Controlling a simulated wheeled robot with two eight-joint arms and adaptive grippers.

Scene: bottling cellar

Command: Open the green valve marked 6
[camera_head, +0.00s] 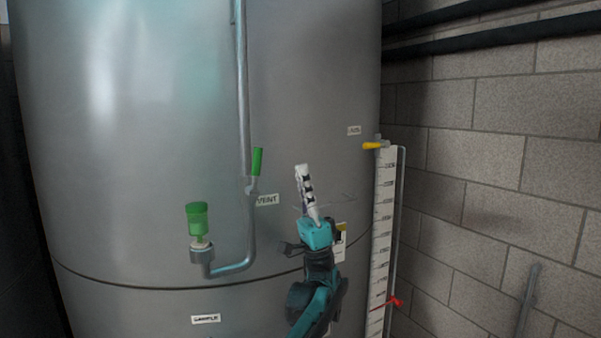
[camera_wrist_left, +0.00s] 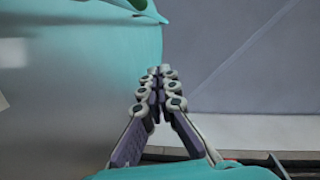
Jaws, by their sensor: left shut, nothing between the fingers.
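My right gripper is not in view.
The large steel tank (camera_head: 130,150) fills the left and middle. A green cup (camera_head: 197,218) sits on the pipe's lower end. A scale gauge (camera_head: 383,220) with a yellow handle (camera_head: 374,146) and a red marker (camera_head: 396,302) stands at right, before a block wall (camera_head: 500,150).

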